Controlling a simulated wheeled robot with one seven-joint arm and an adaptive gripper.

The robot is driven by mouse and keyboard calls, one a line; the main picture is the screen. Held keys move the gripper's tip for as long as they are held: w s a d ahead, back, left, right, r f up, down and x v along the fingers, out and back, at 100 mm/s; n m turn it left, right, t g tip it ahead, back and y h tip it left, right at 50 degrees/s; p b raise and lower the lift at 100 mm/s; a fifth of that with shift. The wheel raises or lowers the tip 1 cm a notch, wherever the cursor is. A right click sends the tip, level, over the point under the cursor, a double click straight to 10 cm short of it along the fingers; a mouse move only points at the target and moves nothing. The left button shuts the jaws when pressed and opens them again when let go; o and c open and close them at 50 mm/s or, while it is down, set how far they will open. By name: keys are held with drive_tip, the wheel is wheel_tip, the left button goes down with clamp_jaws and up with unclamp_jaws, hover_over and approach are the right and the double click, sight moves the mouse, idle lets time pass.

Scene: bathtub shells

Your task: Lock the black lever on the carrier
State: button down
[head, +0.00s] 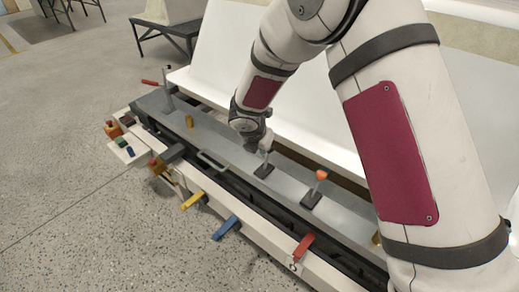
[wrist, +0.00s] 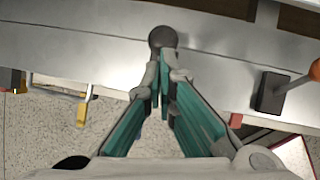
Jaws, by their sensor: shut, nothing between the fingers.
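The carrier (head: 225,150) is a long grey metal beam along the white bathtub shell. The black lever (head: 264,168) stands on it on a dark base, and its upper part is partly hidden by my gripper. In the wrist view its round black knob (wrist: 162,38) shows just beyond my fingertips. My gripper (wrist: 161,76) is shut and empty, with its tips close to the knob. I cannot tell whether they touch it. In the head view my gripper (head: 252,142) is above the carrier, beside the lever.
An orange-knobbed lever (head: 320,176) stands to the right on the carrier, also in the wrist view (wrist: 273,92). Yellow (head: 193,201), blue (head: 225,228) and red (head: 303,247) levers stick out along the front edge.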

drive_tip(key=shift+w+d, duration=0.5)
drive_tip(key=shift+w, duration=0.15)
drive_tip(key=w+d+p+v, duration=0.1)
drive_tip(key=p+v, duration=0.3)
drive_tip(key=v, duration=0.9)
drive_tip(key=shift+d+r, duration=0.2)
drive_tip(key=shift+r, duration=0.2)
